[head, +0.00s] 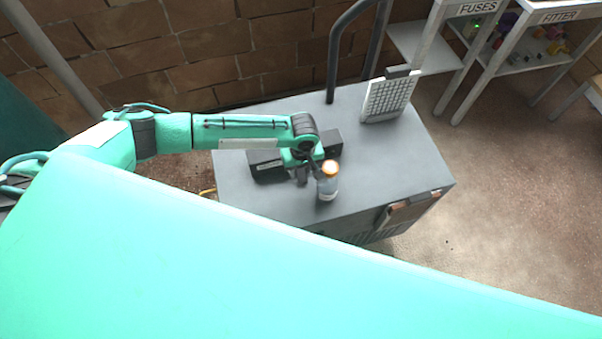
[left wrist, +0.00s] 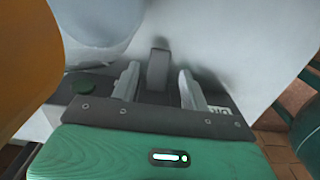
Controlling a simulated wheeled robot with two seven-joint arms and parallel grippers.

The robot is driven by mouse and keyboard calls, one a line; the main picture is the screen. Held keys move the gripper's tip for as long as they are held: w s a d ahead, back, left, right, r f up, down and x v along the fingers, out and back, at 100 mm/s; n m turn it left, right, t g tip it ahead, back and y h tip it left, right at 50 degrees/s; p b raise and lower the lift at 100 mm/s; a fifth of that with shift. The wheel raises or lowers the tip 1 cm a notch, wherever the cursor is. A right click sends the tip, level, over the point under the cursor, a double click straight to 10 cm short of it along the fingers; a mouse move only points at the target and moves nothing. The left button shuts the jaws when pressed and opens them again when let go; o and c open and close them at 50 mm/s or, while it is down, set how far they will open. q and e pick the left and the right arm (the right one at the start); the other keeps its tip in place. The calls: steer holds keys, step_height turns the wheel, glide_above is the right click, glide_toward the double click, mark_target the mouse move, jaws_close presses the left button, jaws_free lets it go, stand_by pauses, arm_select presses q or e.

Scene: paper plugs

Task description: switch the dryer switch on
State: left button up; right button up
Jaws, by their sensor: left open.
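A dark switch box (head: 262,160) lies on the grey cart top, partly hidden by my left arm. In the left wrist view its grey lever (left wrist: 158,66) stands up between my fingers, and part of a white label shows at the box's right end. My left gripper (head: 302,178) points down at the box in the head view. In the left wrist view the gripper (left wrist: 158,88) is open, with one finger on each side of the lever. I cannot tell whether the fingers touch it. My right gripper is not in view.
A white gridded panel (head: 388,98) stands at the back right of the cart top (head: 400,165). Shelves labelled FUSES (head: 478,8) and FITTER (head: 560,16) stand beyond.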

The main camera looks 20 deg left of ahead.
mark_target(302, 177)
arm_select(q)
steer(key=shift+f, duration=0.1)
steer(key=shift+f+b, duration=0.5)
steer(key=shift+f, duration=1.4)
steer(key=c, duration=0.6)
steer(key=shift+c, duration=0.2)
